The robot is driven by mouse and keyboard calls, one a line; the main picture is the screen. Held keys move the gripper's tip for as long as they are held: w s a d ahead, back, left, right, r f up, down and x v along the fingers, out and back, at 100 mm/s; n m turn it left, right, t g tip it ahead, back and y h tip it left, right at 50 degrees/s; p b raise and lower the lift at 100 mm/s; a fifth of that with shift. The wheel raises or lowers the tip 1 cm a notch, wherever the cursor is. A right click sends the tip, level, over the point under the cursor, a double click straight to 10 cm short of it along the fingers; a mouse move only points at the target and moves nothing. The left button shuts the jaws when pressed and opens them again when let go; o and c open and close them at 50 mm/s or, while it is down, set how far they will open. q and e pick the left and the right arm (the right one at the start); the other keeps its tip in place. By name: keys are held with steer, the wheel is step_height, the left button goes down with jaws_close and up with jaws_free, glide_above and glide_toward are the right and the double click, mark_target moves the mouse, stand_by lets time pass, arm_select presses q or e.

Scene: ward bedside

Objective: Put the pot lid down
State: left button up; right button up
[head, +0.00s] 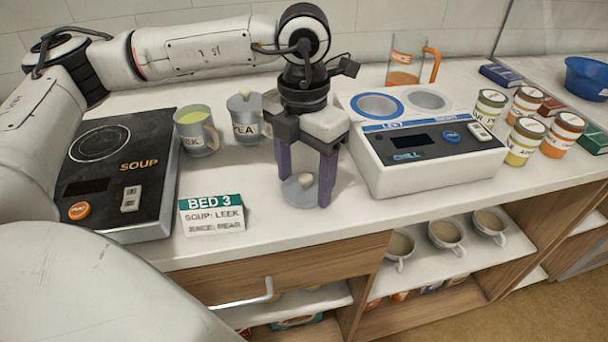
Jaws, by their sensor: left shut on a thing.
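The pot lid (295,193) is a small grey disc with a pale knob, level, close over or on the white counter near its front edge; I cannot tell whether it touches. My left gripper (306,190) points down with its purple fingers shut on the lid, one finger partly covering it. A grey pot (196,143) with no lid, full of green soup, stands to the left. A second grey pot (245,125), marked PEA, has its lid on. My right gripper is not in view.
A white CHILL unit (425,160) is close on the right, with several tins beyond. A jug (404,62) stands behind. Cups sit on the shelf below.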

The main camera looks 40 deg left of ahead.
mark_target(304, 178)
arm_select(q)
steer(key=shift+f, duration=0.2)
steer(key=o, duration=1)
steer(key=shift+r, duration=0.1)
steer(key=shift+r, duration=0.2)
step_height(304, 178, up, 12)
steer(key=shift+f, duration=0.1)
